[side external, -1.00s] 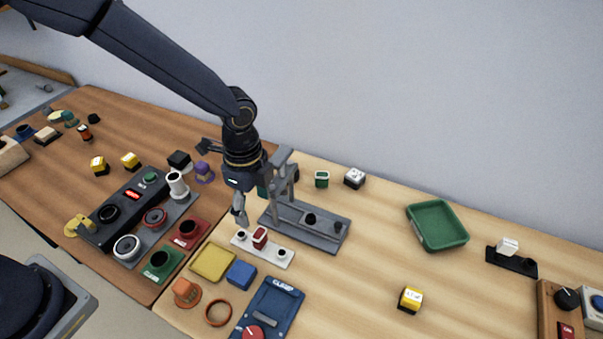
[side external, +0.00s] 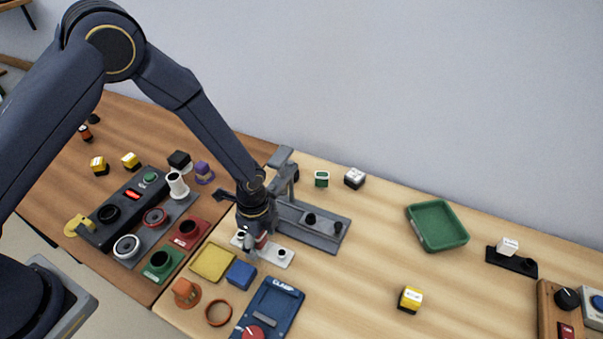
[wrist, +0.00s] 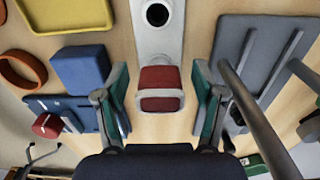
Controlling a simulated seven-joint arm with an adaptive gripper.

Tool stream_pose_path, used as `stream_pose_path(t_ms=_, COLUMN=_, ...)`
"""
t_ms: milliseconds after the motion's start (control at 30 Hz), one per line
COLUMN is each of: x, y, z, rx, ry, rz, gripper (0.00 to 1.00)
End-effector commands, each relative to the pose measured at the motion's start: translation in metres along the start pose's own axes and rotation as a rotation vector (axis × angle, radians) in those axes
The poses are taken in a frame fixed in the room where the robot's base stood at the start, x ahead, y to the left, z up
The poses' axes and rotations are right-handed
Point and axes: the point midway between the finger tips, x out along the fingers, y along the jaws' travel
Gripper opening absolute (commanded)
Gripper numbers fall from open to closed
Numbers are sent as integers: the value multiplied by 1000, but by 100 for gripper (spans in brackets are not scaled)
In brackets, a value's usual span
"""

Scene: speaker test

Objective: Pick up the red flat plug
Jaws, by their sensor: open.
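The red flat plug (wrist: 160,82) stands on a white plate (wrist: 158,35) with a dark round hole at one end. In the side view the plug (side external: 261,241) is mostly hidden by my gripper (side external: 252,250), while the white plate (side external: 285,257) shows to its right. In the wrist view my gripper (wrist: 160,110) is open, its green-padded fingers on either side of the plug, with a gap on each side. I cannot tell the exact height of the fingertips from the plate.
A grey stand with an upright post (side external: 318,232) is close behind the gripper; its rod shows at right in the wrist view (wrist: 262,125). A blue block (side external: 241,273), yellow tray (side external: 213,261) and blue panel (side external: 275,305) lie near. Right of these, the table has free room.

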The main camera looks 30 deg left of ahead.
Motion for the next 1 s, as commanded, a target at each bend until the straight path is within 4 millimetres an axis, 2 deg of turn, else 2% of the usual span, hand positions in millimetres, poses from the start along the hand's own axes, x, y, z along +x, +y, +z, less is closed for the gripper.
stream_pose_path(t_ms=133, x=0, y=0, z=0, rx=0, ry=0, rz=-1, gripper=68)
stream_pose_path(t_ms=633, x=-1, y=0, z=0, rx=0, ry=1, rz=-1, gripper=16)
stream_pose_path(t_ms=1000, x=-7, y=-1, z=-1, rx=0, ry=2, rz=-3, gripper=14)
